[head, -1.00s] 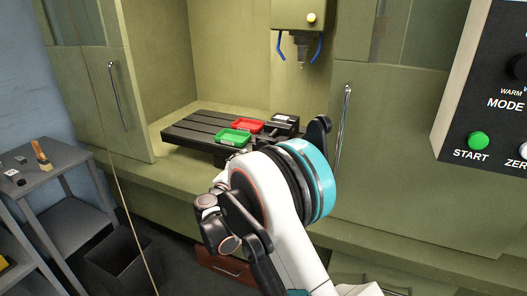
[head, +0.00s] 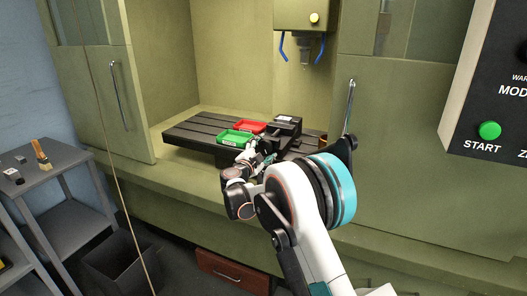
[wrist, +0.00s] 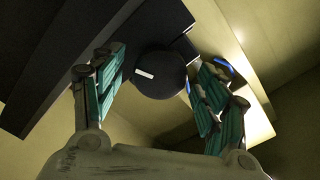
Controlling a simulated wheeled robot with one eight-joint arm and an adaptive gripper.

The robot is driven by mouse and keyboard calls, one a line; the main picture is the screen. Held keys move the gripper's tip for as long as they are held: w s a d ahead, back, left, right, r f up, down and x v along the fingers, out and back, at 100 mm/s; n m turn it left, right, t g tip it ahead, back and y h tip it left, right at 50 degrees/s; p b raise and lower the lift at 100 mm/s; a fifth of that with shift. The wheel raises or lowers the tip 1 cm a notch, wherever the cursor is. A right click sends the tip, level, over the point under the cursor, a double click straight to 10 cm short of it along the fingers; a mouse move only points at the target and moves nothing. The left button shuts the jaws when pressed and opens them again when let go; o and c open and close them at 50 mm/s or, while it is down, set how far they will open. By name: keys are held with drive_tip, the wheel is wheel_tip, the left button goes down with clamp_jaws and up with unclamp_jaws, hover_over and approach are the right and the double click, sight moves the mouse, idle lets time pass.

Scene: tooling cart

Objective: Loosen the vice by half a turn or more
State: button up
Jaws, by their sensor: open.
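The vice (head: 287,122) is a dark block with a light top part, on the right part of the slotted black table inside the machine. In the wrist view a round black knob (wrist: 160,80) with a white mark faces me, in front of a dark body; it appears to be the vice's handle. My gripper (head: 262,157) is at the table's front edge, just in front of the vice. In the wrist view its teal-padded fingers are open, one on each side of the knob. Gaps show beside the knob, and I cannot tell any contact.
A green tray (head: 235,138) and a red tray (head: 250,126) lie on the slotted table (head: 190,136) left of the vice. The spindle (head: 305,55) hangs above. A cabinet door (head: 390,130) stands at the right. A grey cart (head: 60,185) and dark bin (head: 118,265) are at the left.

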drive_tip(key=c, duration=1)
drive_tip(key=shift+c, duration=0.2)
drive_tip(key=shift+n, duration=0.4)
